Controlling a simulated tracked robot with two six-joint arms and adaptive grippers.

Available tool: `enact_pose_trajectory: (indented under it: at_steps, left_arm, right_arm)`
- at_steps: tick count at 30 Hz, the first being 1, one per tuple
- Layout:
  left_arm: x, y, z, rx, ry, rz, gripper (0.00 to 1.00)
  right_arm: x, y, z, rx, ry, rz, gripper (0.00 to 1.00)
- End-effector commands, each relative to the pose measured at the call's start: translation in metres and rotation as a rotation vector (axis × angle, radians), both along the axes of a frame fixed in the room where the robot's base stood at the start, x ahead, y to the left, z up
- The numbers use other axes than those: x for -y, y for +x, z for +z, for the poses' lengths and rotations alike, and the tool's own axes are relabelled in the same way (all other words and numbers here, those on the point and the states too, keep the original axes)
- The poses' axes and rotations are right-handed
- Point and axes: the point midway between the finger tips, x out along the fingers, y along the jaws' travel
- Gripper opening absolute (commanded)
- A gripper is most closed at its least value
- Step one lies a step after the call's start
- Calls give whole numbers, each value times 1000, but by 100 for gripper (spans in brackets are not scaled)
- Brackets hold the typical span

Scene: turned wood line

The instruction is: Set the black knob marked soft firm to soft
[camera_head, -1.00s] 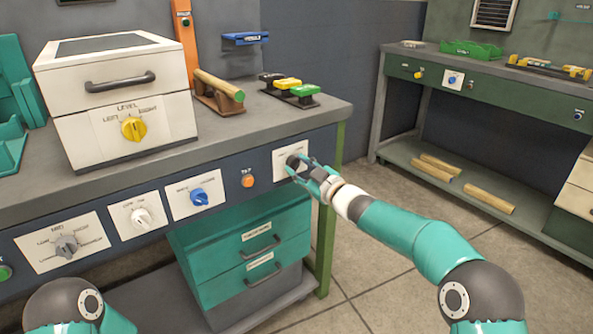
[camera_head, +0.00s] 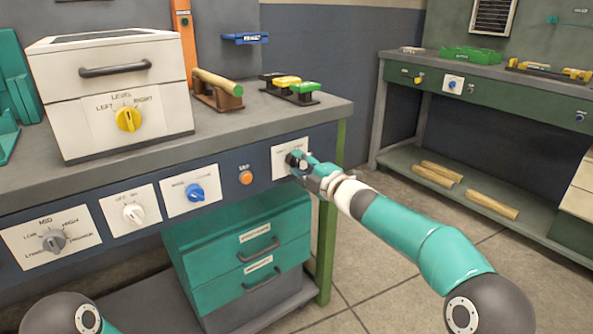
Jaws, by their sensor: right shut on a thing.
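The black knob (camera_head: 295,158) sits on a white plate (camera_head: 280,160) at the right end of the bench's dark front panel. The plate's lettering is too small and too covered to read, and I cannot tell which way the knob points. My right gripper (camera_head: 301,165) is at the plate, shut on the black knob, and hides part of it. My right arm reaches in from the lower right. Of my left arm only a link shows at the lower left; my left gripper is out of view.
Left along the panel are an orange button (camera_head: 245,177), a blue knob (camera_head: 195,192), a white knob (camera_head: 133,213) and a grey knob (camera_head: 53,240). A white box with a yellow knob (camera_head: 128,119) stands on the bench. Teal drawers (camera_head: 237,245) sit below. Floor right of the bench is open.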

Motion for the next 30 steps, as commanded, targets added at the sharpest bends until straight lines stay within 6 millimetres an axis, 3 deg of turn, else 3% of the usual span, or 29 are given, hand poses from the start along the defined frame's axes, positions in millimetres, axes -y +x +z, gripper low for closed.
enact_pose_trajectory:
  at_steps: [1,15,30]
  left_arm:
    - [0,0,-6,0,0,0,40]
    - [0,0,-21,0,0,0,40]
    - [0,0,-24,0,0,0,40]
  right_arm:
    - [-4,-1,-10,17,-44,7,2]
    - [-4,-1,-10,219,-323,10,2]
    - [-4,-1,-9,270,-393,10,2]
